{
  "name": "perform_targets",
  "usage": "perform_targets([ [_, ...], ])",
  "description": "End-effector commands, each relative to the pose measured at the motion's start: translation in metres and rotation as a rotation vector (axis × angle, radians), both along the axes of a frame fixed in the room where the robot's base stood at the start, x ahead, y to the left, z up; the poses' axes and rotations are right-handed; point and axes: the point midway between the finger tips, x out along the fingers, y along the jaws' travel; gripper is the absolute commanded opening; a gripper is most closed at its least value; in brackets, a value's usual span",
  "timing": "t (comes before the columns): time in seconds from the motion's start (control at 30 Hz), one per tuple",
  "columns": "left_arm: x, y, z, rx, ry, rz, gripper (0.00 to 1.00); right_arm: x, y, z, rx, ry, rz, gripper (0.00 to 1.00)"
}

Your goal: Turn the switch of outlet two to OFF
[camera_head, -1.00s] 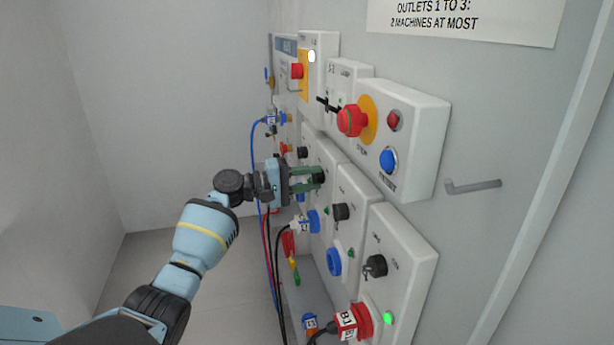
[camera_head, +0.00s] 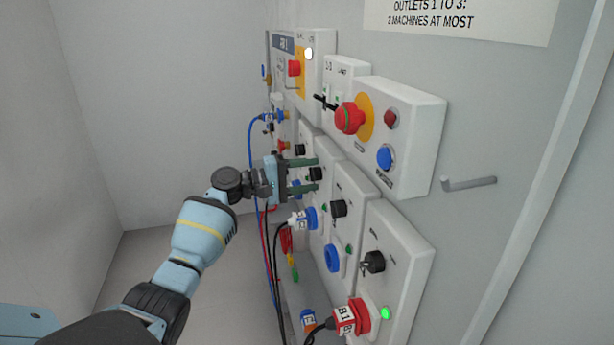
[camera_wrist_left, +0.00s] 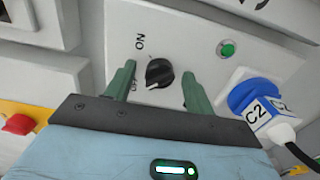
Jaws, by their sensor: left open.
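A black rotary switch (camera_wrist_left: 159,73) sits on a light grey outlet box (camera_wrist_left: 190,30), with ON printed above left and OFF below left. Its white mark points down and left, towards the OFF side. My left gripper (camera_head: 318,174) is open, its green fingers on either side of this switch (camera_head: 316,174), apart from it in the left wrist view (camera_wrist_left: 157,85). A blue socket (camera_wrist_left: 242,94) with a white plug marked C2 (camera_wrist_left: 262,118) is on the same box. The outlet's number is not readable. My right gripper is not in view.
Nearer boxes carry black switches (camera_head: 338,208) and (camera_head: 374,262), an empty-looking blue socket (camera_head: 333,258), and a red plug marked B1 (camera_head: 344,320) beside a lit green lamp (camera_head: 386,313). A red stop button (camera_head: 350,117) juts out above. Cables hang below my gripper.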

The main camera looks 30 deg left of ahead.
Motion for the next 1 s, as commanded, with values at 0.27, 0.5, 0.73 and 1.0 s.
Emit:
perform_targets([
  [0.27,-0.014,0.013,-0.003,0.003,0.002,0.002,0.54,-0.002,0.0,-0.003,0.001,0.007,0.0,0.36],
  [0.5,-0.044,0.038,-0.003,0.003,0.003,0.001,0.54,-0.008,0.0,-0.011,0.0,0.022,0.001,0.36],
  [0.73,-0.058,0.05,-0.001,0.001,0.001,0.0,0.54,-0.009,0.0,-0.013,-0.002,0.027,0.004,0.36],
  [1.0,-0.06,0.051,0.0,0.0,0.0,0.0,0.54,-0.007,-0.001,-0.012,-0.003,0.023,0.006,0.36],
])
